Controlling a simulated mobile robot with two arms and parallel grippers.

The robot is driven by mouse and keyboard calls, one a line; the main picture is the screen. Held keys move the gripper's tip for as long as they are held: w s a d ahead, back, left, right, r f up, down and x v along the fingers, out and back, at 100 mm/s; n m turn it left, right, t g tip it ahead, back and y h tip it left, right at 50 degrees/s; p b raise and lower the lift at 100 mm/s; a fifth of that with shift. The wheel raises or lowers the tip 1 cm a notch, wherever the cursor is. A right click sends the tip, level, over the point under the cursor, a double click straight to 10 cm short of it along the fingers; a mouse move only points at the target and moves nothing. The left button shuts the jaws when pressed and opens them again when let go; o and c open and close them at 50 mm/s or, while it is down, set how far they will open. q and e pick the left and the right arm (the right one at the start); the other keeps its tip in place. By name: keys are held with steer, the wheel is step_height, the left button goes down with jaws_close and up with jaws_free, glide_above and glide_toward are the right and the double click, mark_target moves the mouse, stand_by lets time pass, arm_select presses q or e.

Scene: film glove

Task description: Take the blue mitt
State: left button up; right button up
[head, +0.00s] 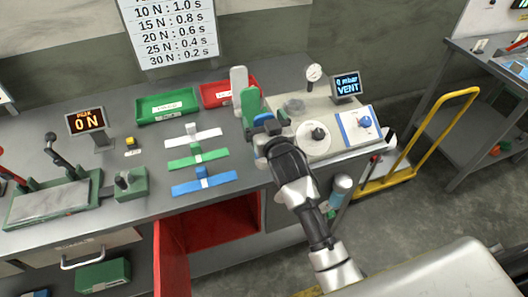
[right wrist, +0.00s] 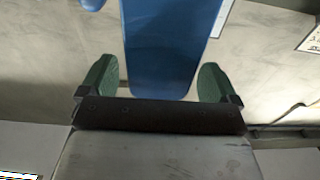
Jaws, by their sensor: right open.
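The blue mitt (right wrist: 163,45) fills the upper middle of the right wrist view, a flat upright blue shape with a smaller blue part at the upper left. My right gripper (right wrist: 158,82) is open, with one green-tipped finger on each side of the mitt and a gap on both sides. In the head view my right gripper (head: 268,130) is at the bench's right part and mostly covers the blue mitt (head: 263,117). A green mitt (head: 250,103) and a pale grey mitt (head: 239,79) stand behind it. My left gripper is not in view.
A pale machine (head: 318,117) with a gauge and VENT display stands right of the gripper. Green (head: 167,106) and red (head: 222,93) trays lie behind. White, green and blue cross-shaped pieces (head: 203,180) lie left. A red cabinet door (head: 170,258) hangs open below.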

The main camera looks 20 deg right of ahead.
steer(key=shift+s, duration=0.1)
steer(key=shift+c, duration=1.2)
steer(key=c, duration=0.9)
steer(key=shift+c, duration=0.6)
steer(key=shift+r, duration=0.1)
